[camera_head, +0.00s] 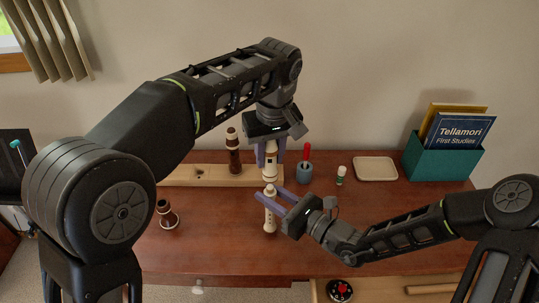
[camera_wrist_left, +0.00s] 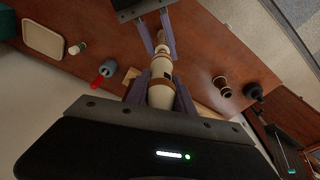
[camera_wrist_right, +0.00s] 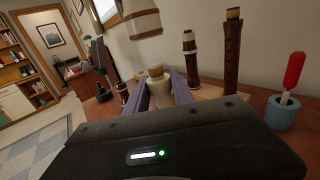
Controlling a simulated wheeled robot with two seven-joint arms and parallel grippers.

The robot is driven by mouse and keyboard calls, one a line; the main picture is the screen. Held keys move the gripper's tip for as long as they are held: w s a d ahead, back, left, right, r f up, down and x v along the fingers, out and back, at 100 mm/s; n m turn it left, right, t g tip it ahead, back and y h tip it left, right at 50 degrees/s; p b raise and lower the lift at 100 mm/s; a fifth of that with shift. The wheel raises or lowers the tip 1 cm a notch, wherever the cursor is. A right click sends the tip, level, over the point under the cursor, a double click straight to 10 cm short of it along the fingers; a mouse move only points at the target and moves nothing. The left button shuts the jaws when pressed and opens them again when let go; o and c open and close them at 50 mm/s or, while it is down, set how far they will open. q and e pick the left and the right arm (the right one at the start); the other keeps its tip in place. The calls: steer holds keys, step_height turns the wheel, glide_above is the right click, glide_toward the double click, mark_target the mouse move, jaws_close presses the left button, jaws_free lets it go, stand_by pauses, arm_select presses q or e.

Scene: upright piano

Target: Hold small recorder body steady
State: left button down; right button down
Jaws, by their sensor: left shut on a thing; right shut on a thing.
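The small cream recorder body (camera_head: 270,216), with finger holes, stands about upright over the brown desk. My right gripper (camera_head: 271,191) is shut around its upper end; that end also shows between the fingers in the right wrist view (camera_wrist_right: 157,85). My left gripper (camera_head: 270,152) is shut on a cream recorder piece (camera_head: 270,168) with a brown ring, held just above the body. In the right wrist view this upper piece (camera_wrist_right: 141,18) hangs above the body's top with a gap between them. Whether the body's foot touches the desk cannot be told.
A pale wooden stand (camera_head: 208,174) holds a dark brown recorder part (camera_head: 234,155). A brown flared piece (camera_head: 166,214) stands at left. A teal cup (camera_head: 304,174) with a red-handled tool, a small bottle (camera_head: 340,176), a cream tray (camera_head: 376,169) and a book box (camera_head: 443,160) are at right.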

steer(key=c, duration=1)
jaws_free()
steer(key=shift+d, duration=0.1)
steer(key=v, duration=1.2)
steer(key=shift+r, duration=0.1)
